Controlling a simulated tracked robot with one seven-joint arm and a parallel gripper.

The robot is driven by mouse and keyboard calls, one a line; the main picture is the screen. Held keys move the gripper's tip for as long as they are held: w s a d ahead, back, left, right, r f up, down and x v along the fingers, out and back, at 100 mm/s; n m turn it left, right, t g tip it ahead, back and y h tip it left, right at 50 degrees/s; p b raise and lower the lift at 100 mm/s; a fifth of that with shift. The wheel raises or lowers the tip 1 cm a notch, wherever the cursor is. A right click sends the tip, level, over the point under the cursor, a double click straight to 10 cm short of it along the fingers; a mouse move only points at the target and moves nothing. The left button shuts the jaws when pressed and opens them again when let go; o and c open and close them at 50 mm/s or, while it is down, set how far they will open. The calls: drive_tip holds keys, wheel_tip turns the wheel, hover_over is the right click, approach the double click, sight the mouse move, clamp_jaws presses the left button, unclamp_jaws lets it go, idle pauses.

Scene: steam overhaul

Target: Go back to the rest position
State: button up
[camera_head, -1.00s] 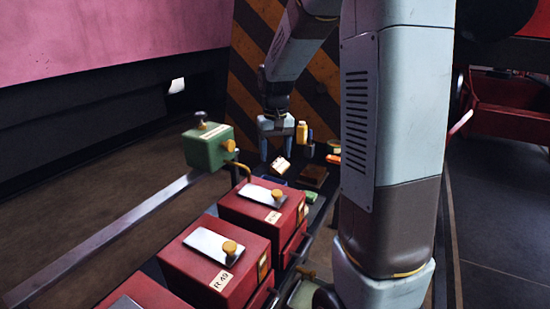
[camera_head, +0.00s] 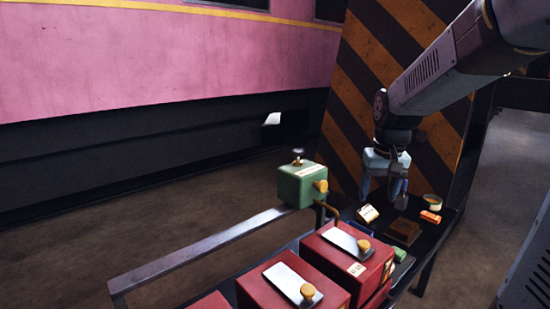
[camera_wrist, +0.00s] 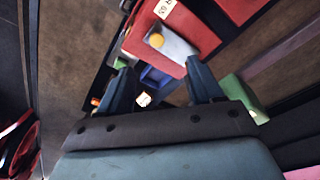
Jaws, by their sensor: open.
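My gripper (camera_head: 383,188) hangs at the end of my arm with its fingers pointing down, above the far end of the bench. In the wrist view my gripper (camera_wrist: 160,82) has its two fingers apart with nothing between them. Below and beyond the fingers lie a blue tray (camera_wrist: 157,77) and a small white-faced item (camera_wrist: 143,99). The bench surface right under the fingers is partly hidden by the gripper body.
Red boxes (camera_head: 335,258) with metal plates and yellow knobs line the bench. A green box (camera_head: 303,186) sits on a rail to the left. An orange item (camera_head: 430,217), a tin (camera_head: 432,202) and a brown block (camera_head: 404,231) lie near the gripper. A striped pillar (camera_head: 370,95) stands behind.

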drive_tip(key=s+a+r+t, duration=0.1)
drive_tip(key=s+r+t, duration=0.1)
drive_tip(key=s, duration=0.6)
drive_tip(key=s+a+r+t, duration=0.1)
drive_tip(key=s+r, duration=0.2)
drive_tip(key=s, duration=0.6)
drive_tip(key=shift+s+n+t, duration=0.3)
drive_tip(key=shift+t, duration=0.1)
drive_tip(key=shift+r, duration=0.1)
idle(1.0)
